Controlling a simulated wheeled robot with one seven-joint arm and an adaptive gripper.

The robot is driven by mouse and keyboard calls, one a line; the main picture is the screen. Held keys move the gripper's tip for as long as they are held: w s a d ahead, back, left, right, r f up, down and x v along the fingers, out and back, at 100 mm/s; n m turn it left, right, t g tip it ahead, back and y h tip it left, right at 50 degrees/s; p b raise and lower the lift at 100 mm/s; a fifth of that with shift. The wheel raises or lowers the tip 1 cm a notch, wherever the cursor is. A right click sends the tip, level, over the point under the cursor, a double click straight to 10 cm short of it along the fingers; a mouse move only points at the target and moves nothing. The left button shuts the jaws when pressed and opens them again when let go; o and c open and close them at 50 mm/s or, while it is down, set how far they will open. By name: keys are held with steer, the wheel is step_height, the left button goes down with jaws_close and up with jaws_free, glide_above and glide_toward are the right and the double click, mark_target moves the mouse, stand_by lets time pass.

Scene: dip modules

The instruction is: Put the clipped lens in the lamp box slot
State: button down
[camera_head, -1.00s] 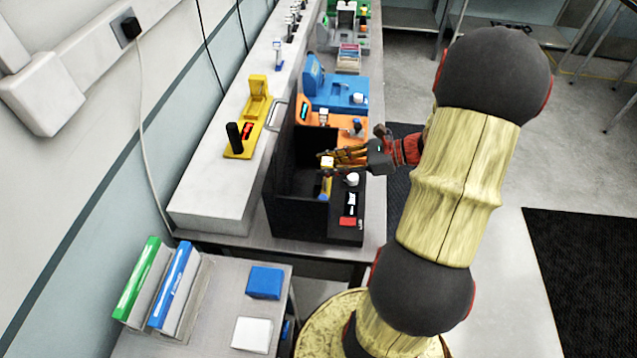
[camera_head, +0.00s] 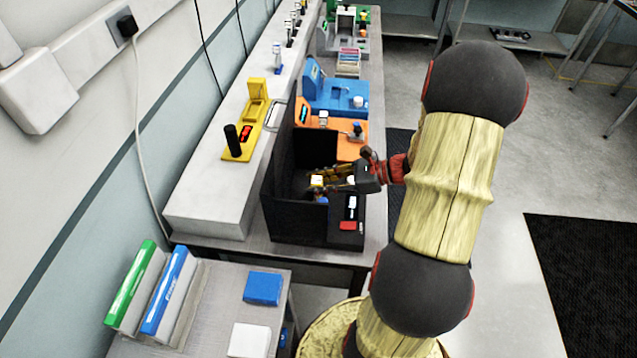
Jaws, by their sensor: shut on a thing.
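The black open-topped box (camera_head: 292,222), which seems to be the lamp box, stands on the bench with dark walls and a front panel bearing a small display and a red label. My gripper (camera_head: 322,182) reaches in from the right, with its fingers over the inside of the box. It is shut on a small piece with a white and yellow top (camera_head: 317,181), which seems to be the clipped lens. The lower part of the piece is hidden by the box wall. I cannot make out the slot, or whether the piece touches it.
An orange module (camera_head: 340,143) and a blue module (camera_head: 338,95) stand behind the box. A yellow device (camera_head: 253,112) sits on the white ledge to the left. Binders (camera_head: 163,290) and a blue box (camera_head: 263,288) lie on the nearer table.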

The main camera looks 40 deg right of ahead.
steer(key=c, duration=1.5)
jaws_free()
steer(key=shift+s+d+r, duration=0.15)
steer(key=shift+d+r, duration=0.05)
steer(key=shift+r, duration=0.05)
steer(key=p+v, duration=0.3)
steer(key=v, duration=0.8)
steer(key=shift+s+r, duration=0.15)
steer(key=shift+s, duration=0.05)
steer(key=shift+d, duration=0.1)
